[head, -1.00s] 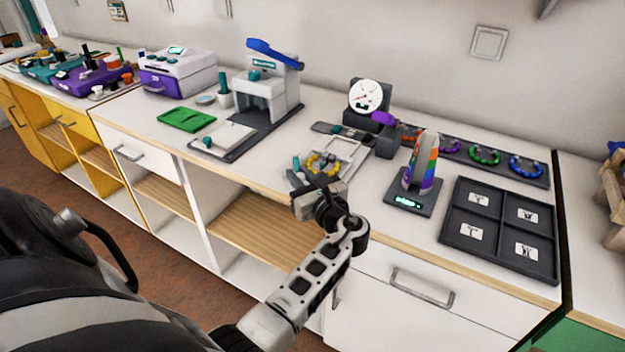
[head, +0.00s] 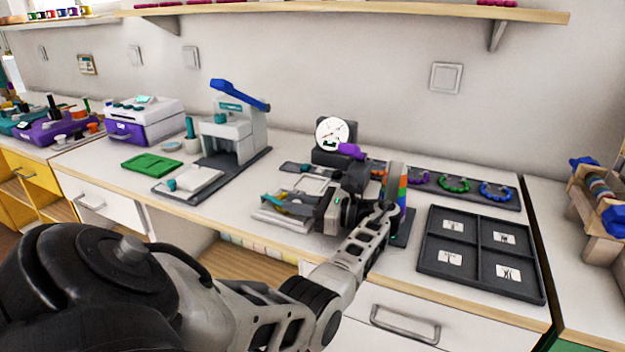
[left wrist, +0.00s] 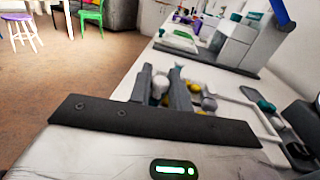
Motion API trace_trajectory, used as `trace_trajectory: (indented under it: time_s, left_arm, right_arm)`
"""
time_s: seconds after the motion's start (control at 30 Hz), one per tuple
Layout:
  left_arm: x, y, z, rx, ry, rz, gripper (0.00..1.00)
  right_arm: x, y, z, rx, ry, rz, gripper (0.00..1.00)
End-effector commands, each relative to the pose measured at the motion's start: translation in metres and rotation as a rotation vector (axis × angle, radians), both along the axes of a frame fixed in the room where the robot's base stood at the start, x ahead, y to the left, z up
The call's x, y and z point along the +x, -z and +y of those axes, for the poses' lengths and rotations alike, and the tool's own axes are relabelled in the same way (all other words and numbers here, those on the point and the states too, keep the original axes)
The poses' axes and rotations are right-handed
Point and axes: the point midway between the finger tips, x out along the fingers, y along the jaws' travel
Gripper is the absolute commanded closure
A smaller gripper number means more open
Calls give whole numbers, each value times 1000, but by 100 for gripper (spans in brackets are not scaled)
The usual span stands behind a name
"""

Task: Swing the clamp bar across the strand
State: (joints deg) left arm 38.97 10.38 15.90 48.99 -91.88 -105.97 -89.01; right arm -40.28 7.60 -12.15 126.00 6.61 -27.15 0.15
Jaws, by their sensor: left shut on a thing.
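The bead board (head: 265,221) lies near the counter's front edge, a pale plate partly covered by my gripper. Yellow beads of the strand show behind the fingers in the left wrist view (left wrist: 208,103); most of the strand is hidden. My left gripper (head: 288,204) reaches over the board from the right, its fingers pointing left. It also shows in the left wrist view (left wrist: 162,88), its fingers close together around a small piece, apparently the clamp bar, which they mostly hide. I cannot tell the bar's exact angle to the strand. My right gripper is not in view.
A dial gauge (head: 333,134) with a purple part stands behind the board. A rainbow-striped stand (head: 399,190) is close to my left wrist. A dark four-section tray (head: 478,290) lies right. A press with a blue lever (head: 238,95) and a green mat (head: 151,164) are left.

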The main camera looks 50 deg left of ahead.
Motion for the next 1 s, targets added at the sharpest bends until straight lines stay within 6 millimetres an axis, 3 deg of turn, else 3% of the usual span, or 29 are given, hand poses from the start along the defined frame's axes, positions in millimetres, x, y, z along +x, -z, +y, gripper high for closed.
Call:
trace_trajectory:
  time_s: [0.47, 0.5, 0.57, 0.87, 1.0]
  left_arm:
    - [-3, 0, 4, -1, -24, 1, 100]
    - [-3, 0, 4, -1, -24, 1, 73]
    - [-3, 0, 4, -1, -23, 1, 62]
    - [-3, -2, 4, 0, -21, 0, 62]
    - [-3, -17, 4, 3, -22, -2, 62]
  right_arm:
    - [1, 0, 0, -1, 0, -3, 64]
    - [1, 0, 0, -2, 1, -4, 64]
    - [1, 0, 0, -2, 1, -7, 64]
    - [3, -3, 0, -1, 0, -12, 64]
    - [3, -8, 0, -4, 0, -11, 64]
